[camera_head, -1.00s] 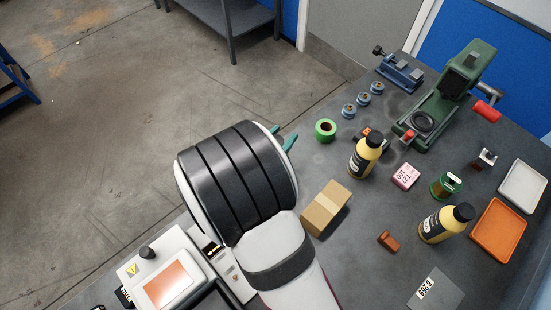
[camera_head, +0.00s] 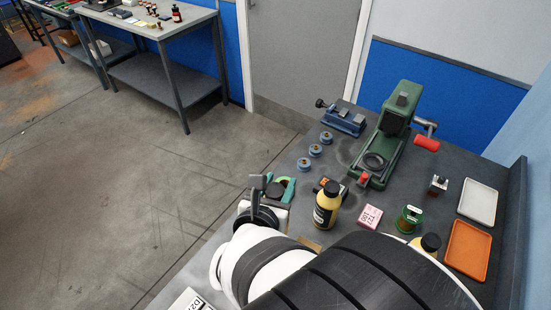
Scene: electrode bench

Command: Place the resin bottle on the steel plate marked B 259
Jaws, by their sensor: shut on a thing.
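A yellow resin bottle (camera_head: 326,207) with a black cap stands upright near the bench's middle. Another black-capped bottle (camera_head: 430,243) stands farther right, mostly hidden behind my arm. Their labels are too small to read. No steel plate is visible; my arm covers the front of the bench.
A green press (camera_head: 388,140), a blue vise (camera_head: 343,120) and several blue spools (camera_head: 315,151) stand at the back. A pink box (camera_head: 369,216), a green spool (camera_head: 409,217), an orange tray (camera_head: 468,250) and a white tray (camera_head: 478,201) lie right.

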